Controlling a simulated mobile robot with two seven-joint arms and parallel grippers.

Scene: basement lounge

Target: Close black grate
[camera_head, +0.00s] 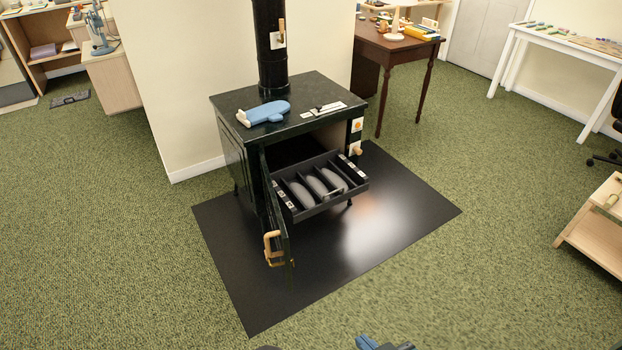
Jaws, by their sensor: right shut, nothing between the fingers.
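The black grate (331,207) is slid out of the front of a black stove (235,153), level and above the floor. It has several slots, with rounded grey pieces (318,187) lying in them and small white labels along its sides. The stove door (278,222) stands open at the left of the grate, with a wooden handle (272,248). My right gripper (380,343) is only partly in view at the bottom edge; it is shut and empty, well apart from the grate.
A blue mitt (263,113) lies on the stove top. A black floor plate (230,265) lies under the stove. A wooden table (391,48) stands behind at the right, and a low wooden unit (592,235) at the right edge. Green carpet in front is clear.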

